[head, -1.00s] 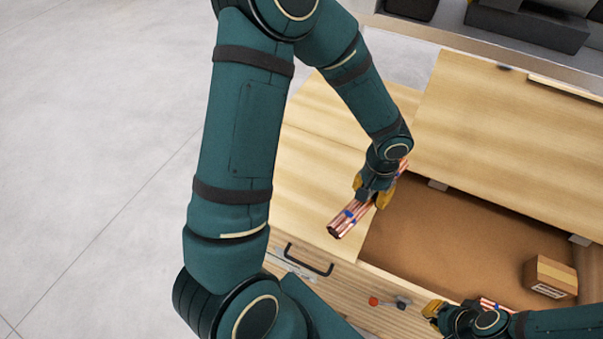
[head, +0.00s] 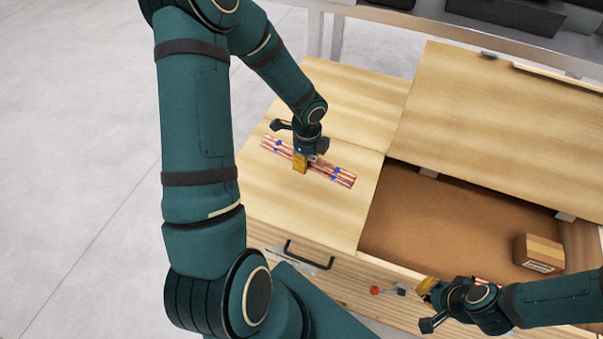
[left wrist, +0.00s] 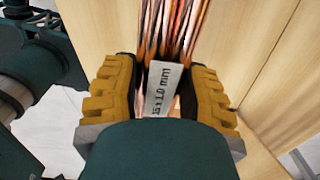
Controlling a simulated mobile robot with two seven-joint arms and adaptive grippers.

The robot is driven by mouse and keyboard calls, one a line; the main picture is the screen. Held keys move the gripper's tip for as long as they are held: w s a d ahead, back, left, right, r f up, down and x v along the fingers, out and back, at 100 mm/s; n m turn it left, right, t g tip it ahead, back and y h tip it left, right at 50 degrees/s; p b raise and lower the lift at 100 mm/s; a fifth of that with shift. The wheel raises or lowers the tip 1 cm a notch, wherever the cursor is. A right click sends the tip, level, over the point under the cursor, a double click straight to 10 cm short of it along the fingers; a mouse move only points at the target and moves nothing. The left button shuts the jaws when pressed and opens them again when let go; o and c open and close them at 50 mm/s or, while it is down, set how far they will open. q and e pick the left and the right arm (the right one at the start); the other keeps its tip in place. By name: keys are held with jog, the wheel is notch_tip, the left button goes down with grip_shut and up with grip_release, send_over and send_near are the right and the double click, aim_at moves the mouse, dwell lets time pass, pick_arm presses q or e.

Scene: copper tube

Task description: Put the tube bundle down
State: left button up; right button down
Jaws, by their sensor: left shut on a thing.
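The tube bundle (head: 342,178) is several copper tubes tied with blue bands. It lies across my left gripper (head: 301,163), over the left wooden panel (head: 265,195). My left gripper is shut on its middle; I cannot tell whether the bundle touches the panel. In the left wrist view, the tubes (left wrist: 172,35) run away between the yellow fingers, and a white size label (left wrist: 165,90) shows on them. My right gripper (head: 428,287) is at the lower right, by the box's front edge; its jaws are not clear. A bit of copper tubing (head: 480,281) shows behind that arm.
The open wooden box (head: 450,215) has a brown floor and a cardboard carton (head: 539,253) at its right. A black handle (head: 309,254) and a red-ended tool (head: 387,290) are at the front. The left panel is clear around the bundle.

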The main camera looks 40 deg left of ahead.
aim_at(298, 182)
pick_arm(q)
jog(key=shift+s+a+f+m, duration=0.1)
jog(key=shift+s+a+m, duration=0.1)
jog(key=shift+a+m, duration=0.4)
jog(key=shift+s+a+f+m, duration=0.1)
jog(key=shift+s+a+m, duration=0.05)
jog(key=shift+a+m, duration=0.45)
jog(key=shift+f, duration=0.25)
notch_tip(298, 182, down, 10)
jog(key=b, duration=0.2)
jog(key=shift+a+r+b, duration=0.1)
jog(key=shift+r+b, duration=0.15)
jog(key=shift+b, duration=0.1)
jog(key=shift+f, duration=0.15)
jog(key=o, duration=1.2)
jog(key=shift+c, duration=0.2)
